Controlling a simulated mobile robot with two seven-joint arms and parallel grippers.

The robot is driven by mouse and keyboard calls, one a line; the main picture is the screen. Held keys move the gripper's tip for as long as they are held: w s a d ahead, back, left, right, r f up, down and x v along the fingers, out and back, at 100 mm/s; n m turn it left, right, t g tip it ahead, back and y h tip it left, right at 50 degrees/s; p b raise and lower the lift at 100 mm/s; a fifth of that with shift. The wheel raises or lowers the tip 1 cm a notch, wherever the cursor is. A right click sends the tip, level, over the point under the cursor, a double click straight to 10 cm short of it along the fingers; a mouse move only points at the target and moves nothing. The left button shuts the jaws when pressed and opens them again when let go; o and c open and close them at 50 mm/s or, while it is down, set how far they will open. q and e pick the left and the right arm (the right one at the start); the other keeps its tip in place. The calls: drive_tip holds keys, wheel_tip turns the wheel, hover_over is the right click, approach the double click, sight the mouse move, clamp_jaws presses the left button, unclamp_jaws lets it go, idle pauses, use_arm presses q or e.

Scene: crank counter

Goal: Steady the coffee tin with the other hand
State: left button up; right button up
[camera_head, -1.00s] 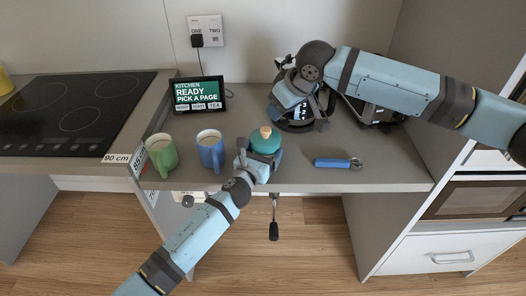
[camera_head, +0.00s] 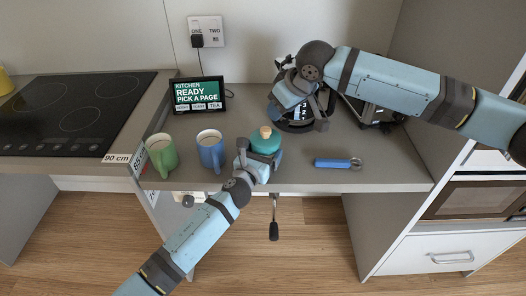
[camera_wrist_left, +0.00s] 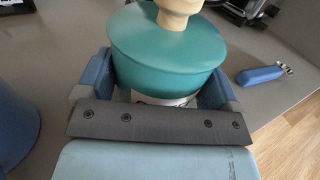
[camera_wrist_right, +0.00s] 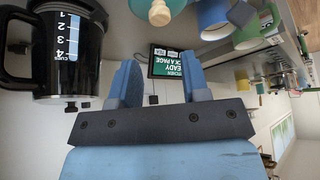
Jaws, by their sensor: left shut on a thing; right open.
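The coffee tin (camera_head: 265,143) has a teal lid with a pale knob and stands on the counter near its front edge. It fills the upper middle of the left wrist view (camera_wrist_left: 168,45). My left gripper (camera_head: 256,156) is shut on the tin, one finger on each side of it just below the lid. My right gripper (camera_wrist_right: 160,75) is open and empty, held at the back right of the counter beside a dark kettle with a level scale (camera_wrist_right: 70,55). The tin's lower body is mostly hidden by my left gripper.
A blue mug (camera_head: 210,152) and a green mug (camera_head: 161,155) stand left of the tin. A blue-handled tool (camera_head: 333,163) lies to its right. A small screen (camera_head: 197,96) stands behind. A crank handle (camera_head: 274,228) hangs below the counter's front edge.

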sight(266, 129)
use_arm(q)
drive_tip(key=shift+f, duration=0.1)
use_arm(e)
drive_tip(key=o, duration=0.7)
drive_tip(key=shift+w+a+f, duration=0.1)
drive_tip(key=shift+w+a, duration=0.05)
drive_tip(key=shift+w, duration=0.15)
use_arm(q)
drive_tip(key=shift+f, duration=0.1)
use_arm(e)
drive_tip(key=o, duration=0.4)
drive_tip(key=w+a+f+m+g+h, duration=0.2)
drive_tip(key=w+m+h, duration=0.1)
drive_tip(key=shift+w+a+f+g, duration=0.15)
drive_tip(key=shift+a+f+g, duration=0.15)
drive_tip(key=shift+a+g, duration=0.1)
drive_tip(key=shift+a+f+m+g+h, duration=0.3)
drive_tip(key=shift+f+m+g+h, duration=0.2)
drive_tip(key=shift+m, duration=0.1)
drive_tip(key=shift+a+f, duration=0.1)
drive_tip(key=shift+f, duration=0.35)
use_arm(q)
drive_tip(key=shift+s+f, duration=0.1)
use_arm(e)
drive_tip(key=shift+f, duration=3.6)
drive_tip(key=shift+c, duration=0.3)
